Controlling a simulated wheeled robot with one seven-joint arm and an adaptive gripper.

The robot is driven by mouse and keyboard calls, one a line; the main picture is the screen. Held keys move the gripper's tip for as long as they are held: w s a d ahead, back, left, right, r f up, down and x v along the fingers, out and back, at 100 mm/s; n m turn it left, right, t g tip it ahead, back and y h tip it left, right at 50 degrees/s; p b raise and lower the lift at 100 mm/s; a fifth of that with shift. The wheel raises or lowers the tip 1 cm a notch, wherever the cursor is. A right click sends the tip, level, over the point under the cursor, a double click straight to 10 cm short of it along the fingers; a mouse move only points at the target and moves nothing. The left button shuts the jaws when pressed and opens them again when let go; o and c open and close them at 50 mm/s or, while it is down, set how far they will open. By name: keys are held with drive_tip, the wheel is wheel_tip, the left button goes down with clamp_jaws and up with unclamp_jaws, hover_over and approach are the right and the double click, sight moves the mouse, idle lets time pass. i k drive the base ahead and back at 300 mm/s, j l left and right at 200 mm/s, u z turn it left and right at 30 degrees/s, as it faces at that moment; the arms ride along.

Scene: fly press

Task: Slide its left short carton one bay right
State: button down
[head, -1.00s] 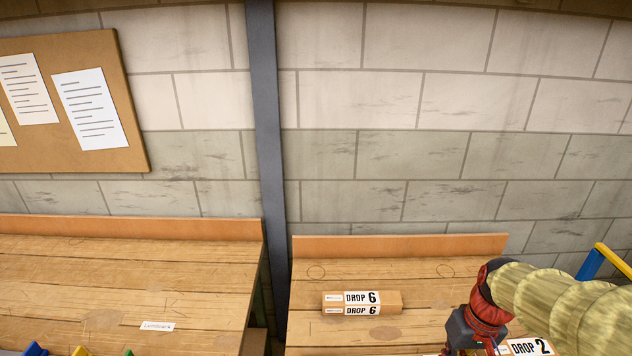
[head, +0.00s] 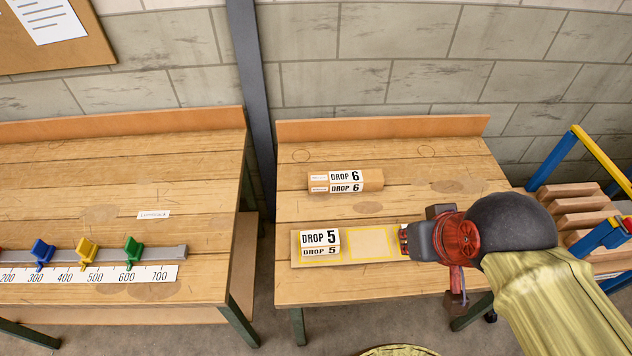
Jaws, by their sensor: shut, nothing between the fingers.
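A short carton labelled DROP 5 (head: 320,242) sits in the left bay of a shallow cardboard-coloured strip (head: 297,262) on the right bench. To its right is a bare bay (head: 369,243) with a yellow outline. My gripper (head: 408,241) is over the strip just right of that bare bay, apart from the DROP 5 carton. It is shut and empty, though its fingertips are hard to make out. My gripper and arm cover whatever lies further right on the strip.
A longer carton labelled DROP 6 (head: 345,181) lies behind the strip on the right bench (head: 420,150). A blue and yellow rack (head: 590,205) with wooden slats stands at right. The left bench (head: 90,180) carries a ruler rail (head: 165,254) with coloured sliders. A floor gap separates the benches.

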sight(317, 242)
drive_tip(key=i+u, duration=0.1)
drive_tip(key=u, duration=0.3)
drive_tip(key=i+l+u, duration=0.15)
drive_tip(key=u, duration=0.2)
drive_tip(key=i+l+u, duration=0.1)
drive_tip(key=u, duration=0.3)
